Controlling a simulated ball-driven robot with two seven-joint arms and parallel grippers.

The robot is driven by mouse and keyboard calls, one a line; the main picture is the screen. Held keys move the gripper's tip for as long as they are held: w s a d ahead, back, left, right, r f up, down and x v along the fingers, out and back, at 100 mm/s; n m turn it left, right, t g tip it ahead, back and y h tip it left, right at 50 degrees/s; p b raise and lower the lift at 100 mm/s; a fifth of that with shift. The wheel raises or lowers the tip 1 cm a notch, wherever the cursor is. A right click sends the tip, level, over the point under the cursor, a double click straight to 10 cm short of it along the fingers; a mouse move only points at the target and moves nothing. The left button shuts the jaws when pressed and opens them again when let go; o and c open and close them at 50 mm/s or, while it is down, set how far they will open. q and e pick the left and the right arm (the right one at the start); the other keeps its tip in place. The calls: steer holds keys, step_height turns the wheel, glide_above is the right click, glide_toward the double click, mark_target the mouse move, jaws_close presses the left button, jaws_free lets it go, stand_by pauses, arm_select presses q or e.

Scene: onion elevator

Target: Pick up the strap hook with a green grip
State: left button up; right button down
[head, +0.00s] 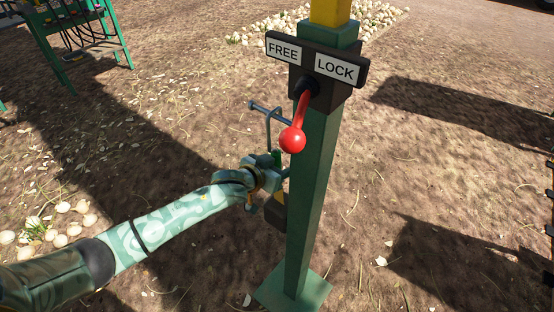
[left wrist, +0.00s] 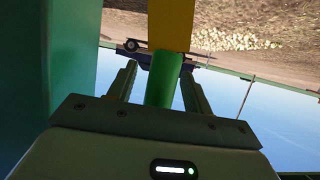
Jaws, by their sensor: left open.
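The strap hook's green grip (left wrist: 163,78) stands between the two fingers of my left gripper (left wrist: 160,85) in the left wrist view. The fingers are open; a gap shows on the left of the grip, and the right finger is close to it. I cannot tell whether they touch. In the head view my left gripper (head: 278,172) is at the left side of the green post, and the small green grip (head: 277,157) shows at its jaws. A thin grey metal hook (head: 268,128) rises above it. The gripper partly hides the grip. My right gripper is out of view.
The green post (head: 312,190) carries a FREE/LOCK sign (head: 317,62) and a red-knobbed lever (head: 292,139) just above my gripper. A yellow part (left wrist: 172,25) lies behind the grip. Green framework (head: 110,40) stands far left. Onions (head: 65,220) lie on the ground.

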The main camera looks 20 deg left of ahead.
arm_select(q)
steer(key=shift+r, duration=0.1)
jaws_close()
